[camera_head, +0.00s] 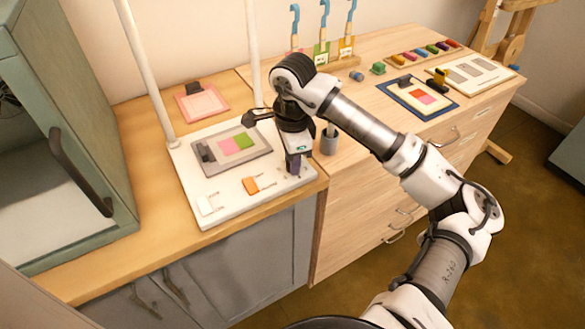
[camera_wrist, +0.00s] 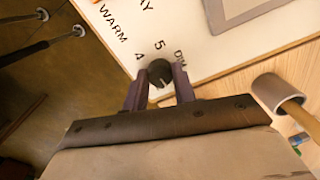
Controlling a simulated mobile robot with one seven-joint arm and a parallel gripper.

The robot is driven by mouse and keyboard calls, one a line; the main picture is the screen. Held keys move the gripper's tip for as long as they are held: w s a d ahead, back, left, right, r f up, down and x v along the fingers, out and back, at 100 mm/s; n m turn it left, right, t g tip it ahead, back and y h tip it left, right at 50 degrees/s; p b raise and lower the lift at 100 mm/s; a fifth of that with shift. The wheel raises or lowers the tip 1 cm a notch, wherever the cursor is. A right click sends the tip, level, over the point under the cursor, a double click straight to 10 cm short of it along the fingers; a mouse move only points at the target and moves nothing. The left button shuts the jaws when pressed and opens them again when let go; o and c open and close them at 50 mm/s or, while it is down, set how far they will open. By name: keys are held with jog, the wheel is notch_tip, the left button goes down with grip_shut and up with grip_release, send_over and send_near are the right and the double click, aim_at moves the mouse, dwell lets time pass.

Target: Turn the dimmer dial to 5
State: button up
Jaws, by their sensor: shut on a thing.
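The dimmer dial (camera_wrist: 160,72) is a small dark round knob on a white board, seen in the wrist view. The printed numbers 4 and 5 and part of a label starting "DIM" show around it. A small pale mark shows on the knob's near side, but which number it stands for is unclear. My gripper (camera_wrist: 160,88) has its two purple fingers on either side of the knob, shut on it. In the head view my gripper (camera_head: 295,166) points down at the white board's (camera_head: 222,207) right front corner and hides the dial.
An orange switch (camera_head: 251,185) and a pale switch (camera_head: 208,205) sit on the board left of my gripper. A framed colour card (camera_head: 205,170) lies behind them. A grey cup (camera_head: 329,143) with a handle in it stands close on the right. A green cabinet (camera_head: 60,120) stands at left.

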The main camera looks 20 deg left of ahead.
jog(key=m+b, duration=0.3)
jog(key=b, duration=0.1)
jog(key=m+b, duration=0.1)
jog(key=m, duration=0.1)
jog(key=shift+f+m+b, duration=0.25)
jog(key=shift+m+b, duration=0.05)
jog(key=shift+b, duration=0.1)
jog(key=m+b, duration=0.4)
jog(key=m, duration=0.1)
jog(key=shift+r+m, duration=0.1)
jog(key=shift+m, duration=0.2)
jog(key=m+b, duration=0.3)
jog(key=m, duration=0.2)
jog(key=m+b, duration=0.2)
jog(key=m, duration=0.3)
jog(key=shift+w+m, duration=0.1)
jog(key=shift+m, duration=0.3)
jog(key=m+b, duration=0.1)
jog(key=m, duration=0.4)
jog(key=shift+r, duration=0.15)
jog(key=m, duration=0.5)
jog(key=shift+m, duration=0.4)
jog(key=m, duration=0.5)
jog(key=shift+m, duration=0.3)
jog(key=m, duration=0.4)
jog(key=shift+m, duration=0.4)
